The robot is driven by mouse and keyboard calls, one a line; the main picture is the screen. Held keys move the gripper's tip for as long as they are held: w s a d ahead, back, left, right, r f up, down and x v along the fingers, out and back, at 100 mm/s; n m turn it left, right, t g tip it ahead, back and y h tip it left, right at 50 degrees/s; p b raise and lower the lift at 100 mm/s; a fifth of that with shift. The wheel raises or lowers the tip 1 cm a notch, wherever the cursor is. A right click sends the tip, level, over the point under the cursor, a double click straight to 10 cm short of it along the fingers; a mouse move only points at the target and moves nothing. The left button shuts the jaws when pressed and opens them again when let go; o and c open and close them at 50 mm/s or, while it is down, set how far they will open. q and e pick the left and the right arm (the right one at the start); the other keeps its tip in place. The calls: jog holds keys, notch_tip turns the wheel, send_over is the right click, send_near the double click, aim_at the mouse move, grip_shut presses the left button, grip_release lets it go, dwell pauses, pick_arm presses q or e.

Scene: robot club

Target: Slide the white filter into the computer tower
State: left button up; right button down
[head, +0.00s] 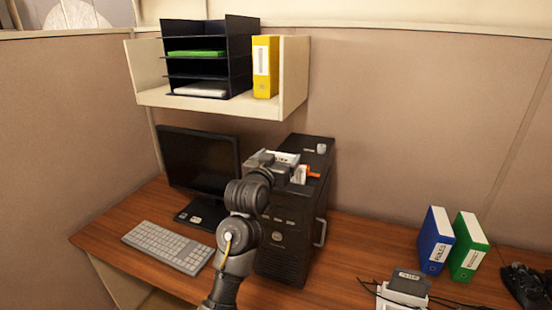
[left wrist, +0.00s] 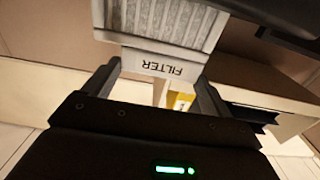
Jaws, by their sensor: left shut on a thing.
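The white filter (left wrist: 166,66), with a ribbed grey-white body and a FILTER label, sits between the two fingers of my left gripper (left wrist: 158,82) in the left wrist view. In the head view, my left gripper (head: 287,168) is at the top of the black computer tower (head: 284,238), shut on the filter (head: 284,157). The tower stands upright on the desk. An orange-red part (head: 313,174) and a white piece show beside the gripper. The filter's far end leaves the wrist view, and my arm covers part of the tower, so I cannot tell whether the filter is inside it. My right gripper is not in view.
A monitor (head: 199,165) and keyboard (head: 168,247) are left of the tower. A shelf (head: 205,105) with a black tray rack (head: 243,58) and yellow binder (head: 265,67) hangs behind. Blue (head: 435,241) and green (head: 468,246) binders stand right. Free wooden desk (head: 350,257) lies between.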

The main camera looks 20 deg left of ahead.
pick_arm(q)
jog(key=shift+f+b, duration=0.4)
jog(key=shift+f, duration=1.3)
dwell(0.6)
jog(key=o, duration=1.1)
jog(key=shift+r, duration=0.1)
notch_tip(320, 180, up, 7)
jog(key=p, duration=0.7)
jog(key=shift+p, duration=0.3)
